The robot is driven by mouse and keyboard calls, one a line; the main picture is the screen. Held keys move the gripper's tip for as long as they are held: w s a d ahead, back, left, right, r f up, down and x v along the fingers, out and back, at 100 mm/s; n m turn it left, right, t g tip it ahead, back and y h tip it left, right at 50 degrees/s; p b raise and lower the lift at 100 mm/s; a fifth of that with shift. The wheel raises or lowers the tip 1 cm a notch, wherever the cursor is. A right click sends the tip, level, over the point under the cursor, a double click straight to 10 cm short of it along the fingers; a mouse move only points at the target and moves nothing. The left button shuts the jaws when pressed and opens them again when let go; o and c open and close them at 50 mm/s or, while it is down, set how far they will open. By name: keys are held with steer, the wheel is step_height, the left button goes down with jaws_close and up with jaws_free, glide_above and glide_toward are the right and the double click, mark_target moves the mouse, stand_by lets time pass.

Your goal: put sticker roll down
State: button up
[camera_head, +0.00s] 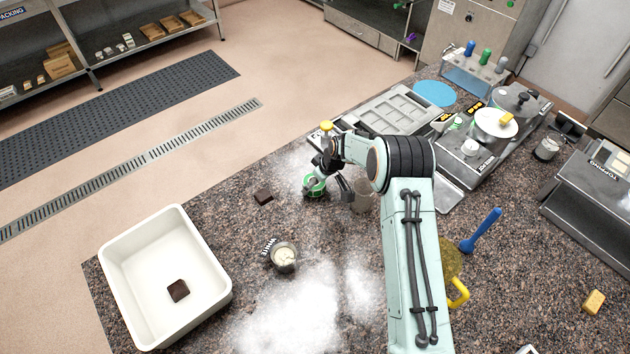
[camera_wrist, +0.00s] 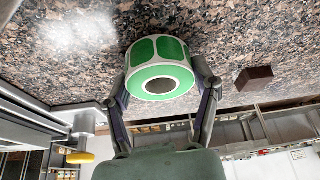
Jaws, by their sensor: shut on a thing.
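The sticker roll (camera_wrist: 159,70) is a white roll with green labels and a dark core hole. In the wrist view it sits between the two fingers of my gripper (camera_wrist: 160,100), which is shut on it. In the head view the roll (camera_head: 314,185) shows green at the fingertips of my gripper (camera_head: 324,182), over the granite counter (camera_head: 350,275) near its back edge. My arm hides part of the area. Whether the roll touches the counter, I cannot tell.
A dark chocolate block (camera_head: 263,197) lies just left of the roll. A glass jar (camera_head: 284,257) stands nearer the front, and a clear cup (camera_head: 361,194) stands right of the roll. A white bin (camera_head: 165,275) is at the left. A mould tray (camera_head: 395,110) lies behind.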

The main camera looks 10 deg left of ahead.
steer(key=shift+f, duration=0.1)
steer(key=o, duration=1.1)
steer(key=v, duration=1.3)
steer(key=s+d+r+m+g+h, duration=0.15)
steer(key=s+d+r+m, duration=0.3)
steer(key=s+r, duration=0.7)
steer(key=s+d+m, duration=0.1)
steer(key=s, duration=0.6)
steer(key=s+d+m+g+h, duration=0.1)
steer(key=s+d+m, duration=0.1)
steer(key=s, duration=0.6)
steer(key=s+d+m, duration=0.2)
steer(key=s, duration=0.6)
steer(key=shift+s+d+r+g+h, duration=0.2)
steer(key=shift+r+g+h, duration=0.05)
steer(key=shift+r, duration=0.15)
